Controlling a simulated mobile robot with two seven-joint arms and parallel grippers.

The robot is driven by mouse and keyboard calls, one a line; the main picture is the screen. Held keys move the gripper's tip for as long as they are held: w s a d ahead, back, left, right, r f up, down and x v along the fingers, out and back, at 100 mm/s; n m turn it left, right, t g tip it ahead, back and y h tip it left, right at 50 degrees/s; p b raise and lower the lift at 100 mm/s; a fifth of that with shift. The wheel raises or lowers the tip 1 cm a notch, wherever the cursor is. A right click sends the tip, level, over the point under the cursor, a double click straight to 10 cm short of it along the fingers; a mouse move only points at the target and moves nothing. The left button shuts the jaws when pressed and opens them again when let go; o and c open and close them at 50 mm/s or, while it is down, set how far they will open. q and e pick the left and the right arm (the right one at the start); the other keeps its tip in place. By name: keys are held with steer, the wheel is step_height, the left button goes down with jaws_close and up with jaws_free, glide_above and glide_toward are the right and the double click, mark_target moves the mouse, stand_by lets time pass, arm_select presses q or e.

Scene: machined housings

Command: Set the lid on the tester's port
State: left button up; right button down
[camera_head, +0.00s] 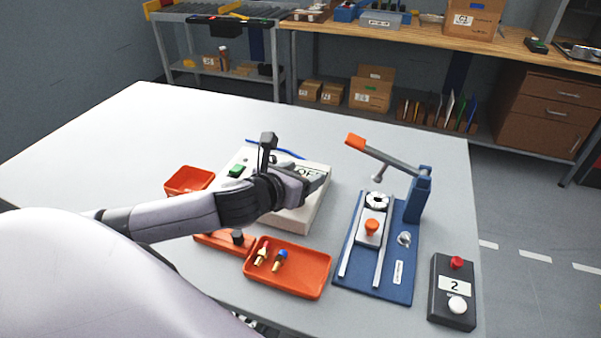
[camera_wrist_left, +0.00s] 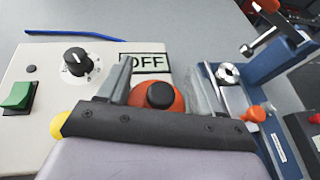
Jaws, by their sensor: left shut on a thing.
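The lid (camera_wrist_left: 172,108), a round orange-red piece with a black knob, sits between the fingers of my left gripper (camera_wrist_left: 163,88) in the left wrist view. That gripper is shut on it. In the head view my left gripper (camera_head: 310,181) is above the right part of the tester (camera_head: 312,212), a white box with a green switch, a dial and an OFF display. The tester also shows in the left wrist view (camera_wrist_left: 50,66). The port is hidden under my gripper, and I cannot tell whether the lid touches the tester. My right gripper is out of view.
In front of the tester are an orange tray (camera_head: 300,288) with two small fittings and an orange holder (camera_head: 212,240) with a black knob. An empty red bin (camera_head: 188,180) stands left. A blue lever press (camera_head: 375,278) and a button box (camera_head: 453,290) stand right. The table's back left is clear.

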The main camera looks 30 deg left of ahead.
arm_select(q)
steer(key=shift+f+p, duration=0.75)
steer(key=shift+f, duration=0.1)
stand_by(1.8)
steer(key=shift+f, duration=0.5)
stand_by(0.9)
steer(key=o, duration=1.2)
steer(key=shift+r, duration=4)
steer(key=shift+s, duration=0.1)
